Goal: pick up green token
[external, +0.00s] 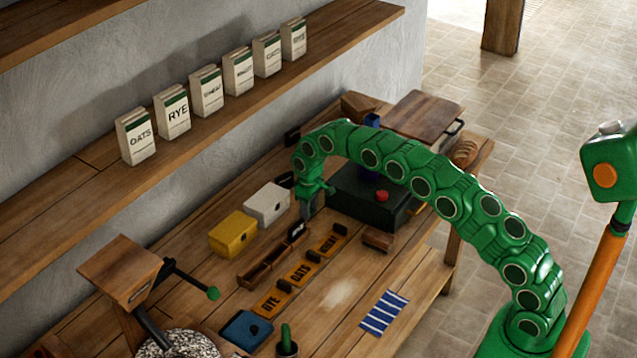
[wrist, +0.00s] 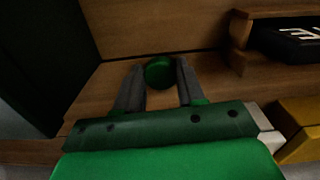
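The green token (wrist: 159,71) is a small dark-green round piece in the wrist view, on or just above the wooden tabletop. My gripper (wrist: 160,76) points down with its two grey fingers apart, one on each side of the token near the tips. Any gap between fingers and token is very small, and I cannot make out firm contact. In the external view my gripper (external: 306,212) is low over the table, between the white box and the dark box with a red button. The token cannot be made out there.
A white box (external: 267,204) and a yellow box (external: 232,235) stand left of my gripper. The dark box (external: 367,209) is close on its right. A wooden compartment tray (external: 268,262) and orange labelled plates (external: 300,272) lie in front. A blue striped cloth (external: 384,313) lies near the front edge.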

